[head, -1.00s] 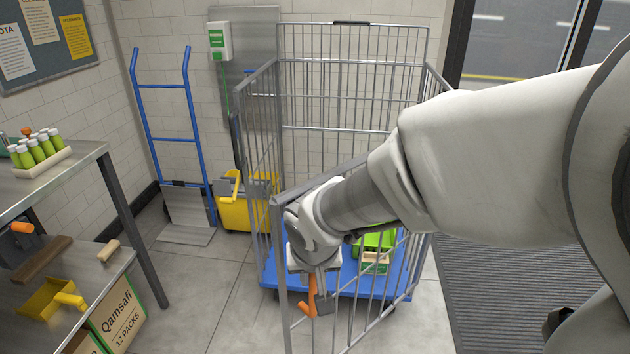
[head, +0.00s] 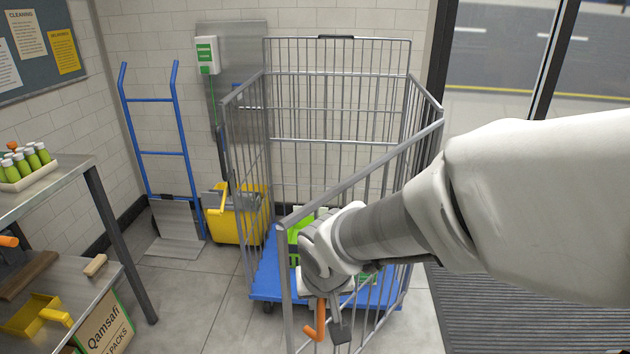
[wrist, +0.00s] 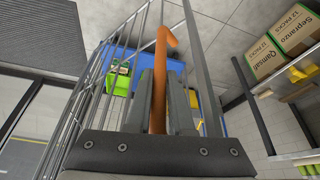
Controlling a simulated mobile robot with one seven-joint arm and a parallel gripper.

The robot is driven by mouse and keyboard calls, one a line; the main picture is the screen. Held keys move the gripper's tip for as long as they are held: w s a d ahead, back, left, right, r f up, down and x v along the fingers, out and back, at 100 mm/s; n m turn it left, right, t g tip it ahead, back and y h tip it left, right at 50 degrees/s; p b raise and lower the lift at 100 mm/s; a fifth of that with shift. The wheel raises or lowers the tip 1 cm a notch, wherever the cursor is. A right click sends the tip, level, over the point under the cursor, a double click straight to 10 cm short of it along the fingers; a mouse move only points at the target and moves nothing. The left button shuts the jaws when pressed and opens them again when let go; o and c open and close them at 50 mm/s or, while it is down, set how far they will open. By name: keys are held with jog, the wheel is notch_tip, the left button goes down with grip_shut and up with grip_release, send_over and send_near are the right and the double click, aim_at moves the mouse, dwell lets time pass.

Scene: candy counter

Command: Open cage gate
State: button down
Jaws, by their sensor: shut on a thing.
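The wire roll cage (head: 337,90) stands in the middle of the head view on a blue base (head: 266,272). Its front gate (head: 286,290) is ajar: the right edge meets the cage's right side, and the left edge stands out toward me, apart from the left side panel. My gripper (head: 329,314) is shut on the gate's orange handle (head: 319,328). In the wrist view the orange handle (wrist: 160,75) runs up between the two dark fingers, with its bent end beyond them. My wrist hides part of the gate.
A metal table (head: 60,182) and lower shelf bound the left. Floor (head: 215,300) between is clear.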

jog(key=c, duration=0.8)
grip_release()
jog(key=shift+r, duration=0.1)
jog(key=p+v, duration=0.5)
jog(key=v, duration=1.2)
jog(key=shift+p, duration=0.3)
jog(key=shift+s, duration=0.1)
